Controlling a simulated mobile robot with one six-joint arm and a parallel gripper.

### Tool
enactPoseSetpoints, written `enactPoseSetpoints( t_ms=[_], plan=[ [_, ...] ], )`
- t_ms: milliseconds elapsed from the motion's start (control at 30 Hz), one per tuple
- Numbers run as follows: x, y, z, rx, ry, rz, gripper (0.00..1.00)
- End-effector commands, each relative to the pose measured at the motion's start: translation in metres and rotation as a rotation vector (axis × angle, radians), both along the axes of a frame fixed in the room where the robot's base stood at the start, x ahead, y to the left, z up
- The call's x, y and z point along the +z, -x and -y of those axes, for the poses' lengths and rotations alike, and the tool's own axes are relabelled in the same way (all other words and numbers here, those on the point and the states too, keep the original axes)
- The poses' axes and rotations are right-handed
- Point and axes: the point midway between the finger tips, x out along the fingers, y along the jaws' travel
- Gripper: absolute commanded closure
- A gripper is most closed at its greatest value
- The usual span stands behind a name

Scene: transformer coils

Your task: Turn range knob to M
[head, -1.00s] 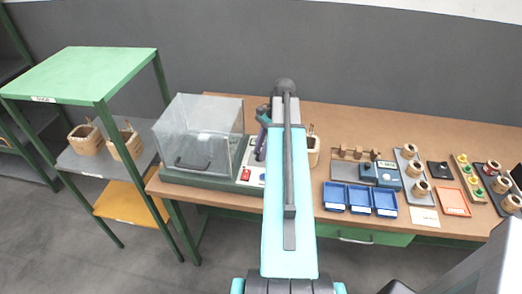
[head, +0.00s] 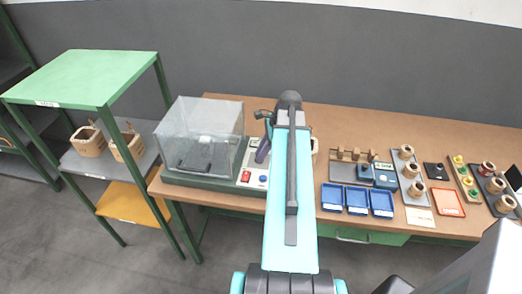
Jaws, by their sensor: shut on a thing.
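The test unit has a clear box (head: 203,135) on a dark green base, with a light control panel (head: 255,187) at its right end. The panel carries a red switch (head: 245,176) and a blue button (head: 263,178). My gripper (head: 261,158) points down at the back of this panel, just left of my arm. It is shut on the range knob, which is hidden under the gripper. The knob's pointer and the range letters cannot be read.
My arm covers the bench right of the panel, where a wooden coil (head: 315,150) partly shows. Blue trays (head: 357,199), a blue meter (head: 385,176) and boards with coils stand further right. A green shelf (head: 85,75) stands left. Bare bench lies behind.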

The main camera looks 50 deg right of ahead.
Motion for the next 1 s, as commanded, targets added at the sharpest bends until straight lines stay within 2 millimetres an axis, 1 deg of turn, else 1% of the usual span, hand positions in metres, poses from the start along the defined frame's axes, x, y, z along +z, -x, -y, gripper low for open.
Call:
enactPoseSetpoints(
  t_ms=[33,200,400,900,933,1000],
  plan=[
    [0.0021,0.0025,-0.0026,-0.037,-0.002,-0.002,1.0],
    [0.0012,0.0028,-0.0029,-0.147,-0.002,-0.002,1.0],
    [0.0003,0.0026,-0.0023,-0.226,-0.001,-0.003,1.0],
    [-0.0004,0.0018,-0.0013,-0.25,0.001,-0.004,1.0],
    [-0.0003,0.0018,-0.0013,-0.249,0.001,-0.003,0.74],
    [-0.0004,0.0016,-0.0013,-0.249,0.001,-0.003,0.62]
  ],
)
